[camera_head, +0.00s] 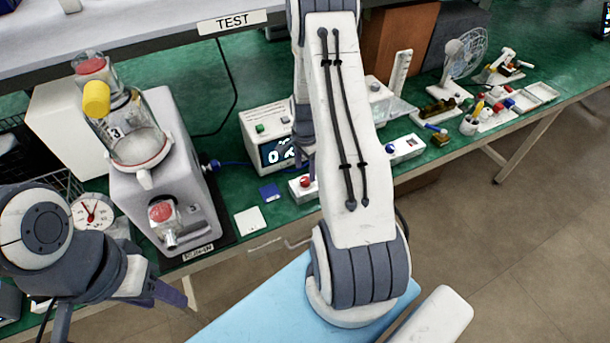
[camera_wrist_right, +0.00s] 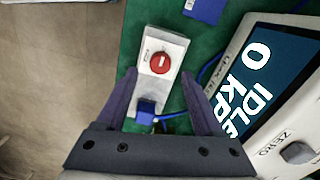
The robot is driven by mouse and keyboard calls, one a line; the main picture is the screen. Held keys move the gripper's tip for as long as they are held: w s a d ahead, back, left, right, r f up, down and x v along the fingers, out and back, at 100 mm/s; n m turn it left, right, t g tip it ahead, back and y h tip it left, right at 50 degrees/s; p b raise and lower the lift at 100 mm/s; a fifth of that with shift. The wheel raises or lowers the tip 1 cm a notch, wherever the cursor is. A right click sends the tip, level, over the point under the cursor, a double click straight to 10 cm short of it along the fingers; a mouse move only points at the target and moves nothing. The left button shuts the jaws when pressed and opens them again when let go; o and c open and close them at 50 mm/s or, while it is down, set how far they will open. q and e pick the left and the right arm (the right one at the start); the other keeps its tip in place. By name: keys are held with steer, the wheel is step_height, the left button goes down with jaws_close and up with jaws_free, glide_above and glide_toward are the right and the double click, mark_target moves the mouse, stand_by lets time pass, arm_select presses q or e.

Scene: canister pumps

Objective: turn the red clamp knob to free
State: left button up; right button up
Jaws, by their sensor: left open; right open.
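A round red knob (camera_head: 304,181) sits on a small white box (camera_head: 296,190) on the green bench. In the right wrist view the knob (camera_wrist_right: 160,63) has a white mark across it, and a small label beside it is too small to read. My right gripper (camera_wrist_right: 159,74) is open; its dark fingers point towards the box, one on each side, with nothing between them gripped. In the head view the right gripper (camera_head: 305,160) is partly hidden behind my arm. My left gripper (camera_head: 168,291) is at the lower left, in front of the bench edge, away from the knob.
A display unit (camera_head: 270,140) reading 0 and IDLE stands close beside the box. A blue connector (camera_wrist_right: 146,108) is at the box's near end. A grey pump housing (camera_head: 165,185) with a clear canister (camera_head: 130,130) stands left. A fan (camera_head: 465,50) and small parts are right.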

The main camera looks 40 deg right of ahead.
mark_target(305, 180)
steer(key=shift+f+p, duration=0.35)
steer(key=shift+f, duration=1.95)
jaws_close()
